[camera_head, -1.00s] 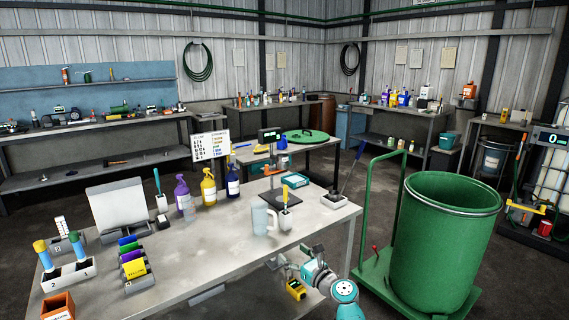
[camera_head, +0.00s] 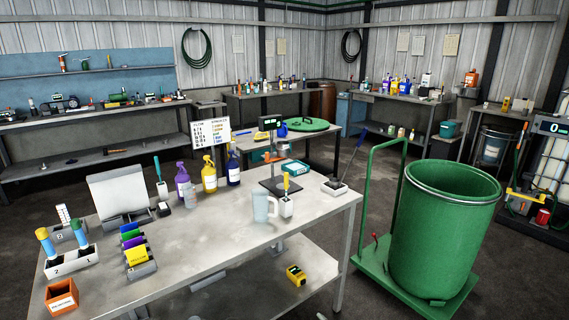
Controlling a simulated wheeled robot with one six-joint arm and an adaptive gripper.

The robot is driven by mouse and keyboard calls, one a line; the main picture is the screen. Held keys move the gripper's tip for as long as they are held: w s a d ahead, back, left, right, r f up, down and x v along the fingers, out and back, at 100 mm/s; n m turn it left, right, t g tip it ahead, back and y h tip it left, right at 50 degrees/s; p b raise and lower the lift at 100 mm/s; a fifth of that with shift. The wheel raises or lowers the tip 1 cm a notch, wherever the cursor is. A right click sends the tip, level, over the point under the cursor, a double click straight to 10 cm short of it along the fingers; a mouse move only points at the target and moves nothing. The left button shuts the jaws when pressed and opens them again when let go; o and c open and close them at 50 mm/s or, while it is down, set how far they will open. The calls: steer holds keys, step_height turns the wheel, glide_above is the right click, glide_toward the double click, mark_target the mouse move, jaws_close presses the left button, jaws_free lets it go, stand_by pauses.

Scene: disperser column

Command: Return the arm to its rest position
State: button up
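My arm and gripper do not show in the head view, so I cannot see whether the gripper is open or shut. The grey metal workbench (camera_head: 215,245) fills the lower left. On it stand a clear mug (camera_head: 262,207), a white holder with a yellow-handled tool (camera_head: 286,203), and a dark stand with a display (camera_head: 270,150). Purple, yellow and blue spray bottles (camera_head: 209,175) stand at its back edge.
A green drum (camera_head: 445,235) on a green trolley (camera_head: 378,270) stands right of the bench. A yellow device (camera_head: 296,275) lies on the bench's lower shelf. A numbered holder (camera_head: 70,262) and an orange box (camera_head: 61,297) are at front left. Floor shows between bench and trolley.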

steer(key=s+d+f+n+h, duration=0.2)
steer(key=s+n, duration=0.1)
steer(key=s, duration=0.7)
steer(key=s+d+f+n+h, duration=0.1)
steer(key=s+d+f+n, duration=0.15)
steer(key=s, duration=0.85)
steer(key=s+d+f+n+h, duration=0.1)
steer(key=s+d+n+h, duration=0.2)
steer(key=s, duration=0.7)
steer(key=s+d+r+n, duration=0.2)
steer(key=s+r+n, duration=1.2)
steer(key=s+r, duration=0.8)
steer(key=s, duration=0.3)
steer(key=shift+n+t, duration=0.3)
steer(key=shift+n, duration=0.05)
